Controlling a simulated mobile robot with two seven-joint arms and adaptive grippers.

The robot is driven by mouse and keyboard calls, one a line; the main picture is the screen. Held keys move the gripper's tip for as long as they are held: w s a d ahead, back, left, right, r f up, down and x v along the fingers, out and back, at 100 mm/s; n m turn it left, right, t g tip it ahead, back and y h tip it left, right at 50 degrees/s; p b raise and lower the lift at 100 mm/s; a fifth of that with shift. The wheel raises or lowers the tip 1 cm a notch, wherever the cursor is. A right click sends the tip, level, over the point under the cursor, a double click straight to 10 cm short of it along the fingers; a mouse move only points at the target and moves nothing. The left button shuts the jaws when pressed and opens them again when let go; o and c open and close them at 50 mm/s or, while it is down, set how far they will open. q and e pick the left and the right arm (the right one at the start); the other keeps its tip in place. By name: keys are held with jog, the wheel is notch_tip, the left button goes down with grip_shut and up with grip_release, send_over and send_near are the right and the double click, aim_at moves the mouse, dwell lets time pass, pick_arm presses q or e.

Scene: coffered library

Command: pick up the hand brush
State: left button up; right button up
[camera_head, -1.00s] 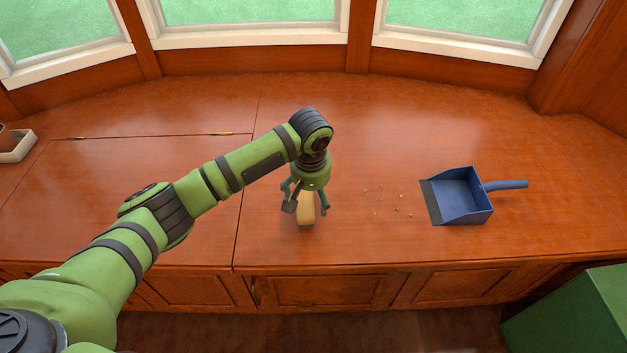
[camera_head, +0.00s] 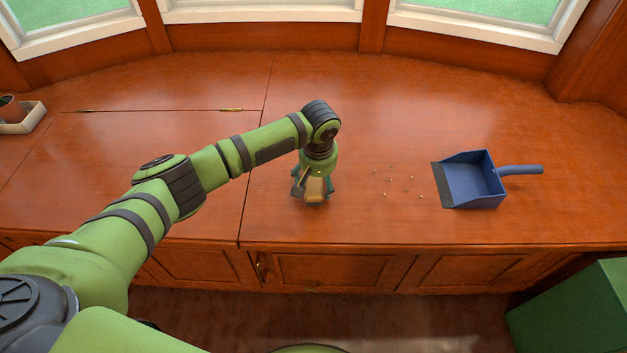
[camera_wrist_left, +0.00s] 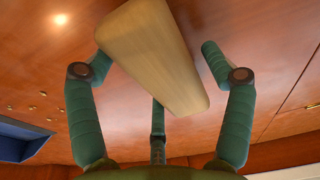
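The hand brush (camera_head: 315,190) is a pale wooden block shape on the red-brown wooden counter, near its front edge. It also shows large in the left wrist view (camera_wrist_left: 155,55), lying slantwise. My left gripper (camera_head: 313,193) points down over it, with its green fingers spread around the brush. In the left wrist view the gripper (camera_wrist_left: 157,60) has a finger on each side and one behind. A gap shows between the right finger and the wood; contact at the left finger is unclear. The brush's bristles are hidden. My right gripper is out of view.
A blue dustpan (camera_head: 472,182) lies to the right, its handle pointing right. Several small crumbs (camera_head: 391,180) lie between it and the brush. A planter tray (camera_head: 22,122) stands at the far left. A green box (camera_head: 570,310) is at lower right. The counter (camera_head: 400,110) behind is clear.

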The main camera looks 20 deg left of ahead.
pick_arm(q)
jog(key=c, duration=0.6)
jog(key=shift+c, duration=0.2)
jog(key=shift+r, duration=0.1)
jog(key=shift+r, duration=0.2)
notch_tip(320, 180, up, 4)
jog(key=shift+p, duration=0.8)
jog(key=w+d+r, duration=0.1)
jog(key=d+r, duration=0.5)
jog(key=d, duration=0.5)
jog(key=shift+d+r+p, duration=0.2)
jog(key=shift+d+p, duration=0.1)
jog(key=shift+p, duration=0.15)
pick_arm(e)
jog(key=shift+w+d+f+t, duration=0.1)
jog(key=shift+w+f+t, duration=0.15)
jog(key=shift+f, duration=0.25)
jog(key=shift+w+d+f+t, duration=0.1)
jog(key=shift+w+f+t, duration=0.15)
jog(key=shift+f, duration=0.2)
pick_arm(q)
jog(key=shift+o, duration=0.8)
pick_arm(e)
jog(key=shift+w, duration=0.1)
